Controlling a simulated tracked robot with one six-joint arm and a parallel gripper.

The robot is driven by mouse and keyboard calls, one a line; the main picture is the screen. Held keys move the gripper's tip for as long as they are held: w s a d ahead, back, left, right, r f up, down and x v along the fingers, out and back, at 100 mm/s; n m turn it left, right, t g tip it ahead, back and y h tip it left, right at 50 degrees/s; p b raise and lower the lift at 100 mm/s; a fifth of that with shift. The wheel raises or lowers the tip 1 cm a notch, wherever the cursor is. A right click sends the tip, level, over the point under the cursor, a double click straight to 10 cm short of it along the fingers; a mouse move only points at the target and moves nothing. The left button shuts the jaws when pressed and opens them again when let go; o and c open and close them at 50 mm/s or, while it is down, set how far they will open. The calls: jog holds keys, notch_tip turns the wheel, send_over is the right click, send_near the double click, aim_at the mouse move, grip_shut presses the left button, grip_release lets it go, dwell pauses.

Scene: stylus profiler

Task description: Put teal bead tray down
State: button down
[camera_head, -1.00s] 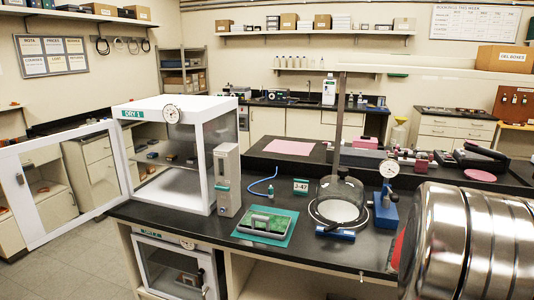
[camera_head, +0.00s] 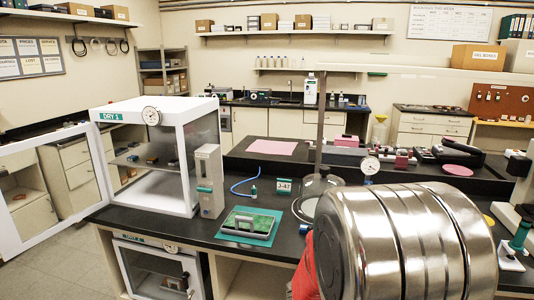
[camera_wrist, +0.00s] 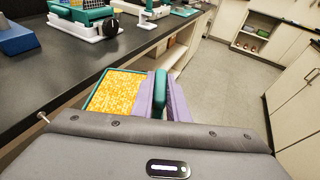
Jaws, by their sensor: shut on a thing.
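In the wrist view, the teal bead tray (camera_wrist: 101,96) has a teal rim and is full of orange-yellow beads. My gripper (camera_wrist: 164,88) has purple fingers shut around the teal handle on the tray's right side. The tray appears next to the front edge of a black bench top (camera_wrist: 60,70), partly over the aisle side in the picture. I cannot tell its height relative to the bench. Neither gripper nor tray shows in the head view, where a large silver cylindrical part of my arm fills the lower right.
In the head view, the black bench (camera_head: 190,226) holds an open white dry cabinet (camera_head: 150,115), a teal mat (camera_head: 262,240) with a green board, and a glass dome (camera_head: 318,185) partly hidden by my arm. In the wrist view, a white-based instrument (camera_wrist: 85,26) stands on the bench; floor (camera_wrist: 225,90) is clear.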

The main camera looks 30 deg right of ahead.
jog(key=w+a+f+n+t, duration=0.3)
jog(key=w+a, duration=0.6)
jog(key=a, duration=0.3)
jog(key=w+a+f+n+t+y, duration=0.1)
jog(key=w+a+f+n+t, duration=0.3)
jog(key=w+a+f, duration=0.3)
jog(key=w+a+f+n+t+y, duration=0.1)
jog(key=w+a+f+n+t, duration=0.2)
jog(key=w+a, duration=0.9)
jog(key=a+f+t, duration=0.2)
jog(key=a+t, duration=0.1)
jog(key=a, duration=0.2)
jog(key=shift+w+a+f+n, duration=0.15)
jog(key=shift+w+f+n, duration=0.1)
jog(key=shift+n, duration=0.15)
jog(key=shift+s, duration=0.1)
jog(key=n+t+y, duration=0.3)
jog(key=n+y, duration=0.1)
jog(key=y, duration=0.1)
jog(key=shift+n+t, duration=0.3)
jog(key=shift+t, duration=0.1)
jog(key=shift+f, duration=0.1)
